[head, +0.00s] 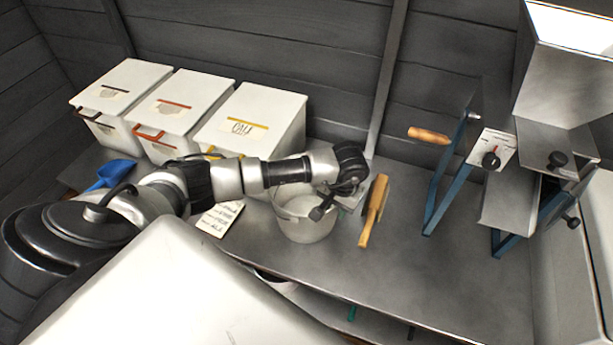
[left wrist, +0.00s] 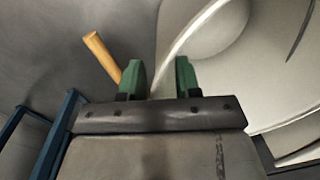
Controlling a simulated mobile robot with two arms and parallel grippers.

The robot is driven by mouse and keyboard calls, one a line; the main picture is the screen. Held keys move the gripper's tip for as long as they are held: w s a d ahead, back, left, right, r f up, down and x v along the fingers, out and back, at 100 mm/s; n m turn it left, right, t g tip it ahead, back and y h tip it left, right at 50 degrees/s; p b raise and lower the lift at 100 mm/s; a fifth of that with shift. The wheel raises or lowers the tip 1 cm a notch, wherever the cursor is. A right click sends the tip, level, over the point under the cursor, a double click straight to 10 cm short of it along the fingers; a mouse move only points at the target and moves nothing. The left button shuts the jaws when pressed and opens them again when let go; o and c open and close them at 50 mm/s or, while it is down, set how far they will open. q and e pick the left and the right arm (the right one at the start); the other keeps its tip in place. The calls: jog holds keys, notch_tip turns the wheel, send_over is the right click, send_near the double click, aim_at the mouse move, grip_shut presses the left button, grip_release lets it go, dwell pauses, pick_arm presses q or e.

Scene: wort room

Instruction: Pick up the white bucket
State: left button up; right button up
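The white bucket (head: 305,231) stands upright on the metal worktop, partly covered by my left arm in the head view. My left gripper (head: 325,206) is over the right side of its rim. In the left wrist view, the two green fingertips (left wrist: 160,78) are apart. The curved rim of the bucket (left wrist: 208,32) runs between them, with space left beside the wall. The bucket's interior fills the upper right of that view. My right gripper is in neither view.
A wooden brush (head: 373,212) lies close to the right of the bucket. A blue-framed mill (head: 447,170) stands farther right. White lidded bins (head: 255,118) line the back left, with a blue scoop (head: 112,173) and a note card (head: 220,217) nearby. The front right worktop (head: 410,275) is clear.

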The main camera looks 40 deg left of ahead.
pick_arm(q)
jog(key=shift+f, duration=0.1)
jog(key=shift+c, duration=0.3)
grip_shut()
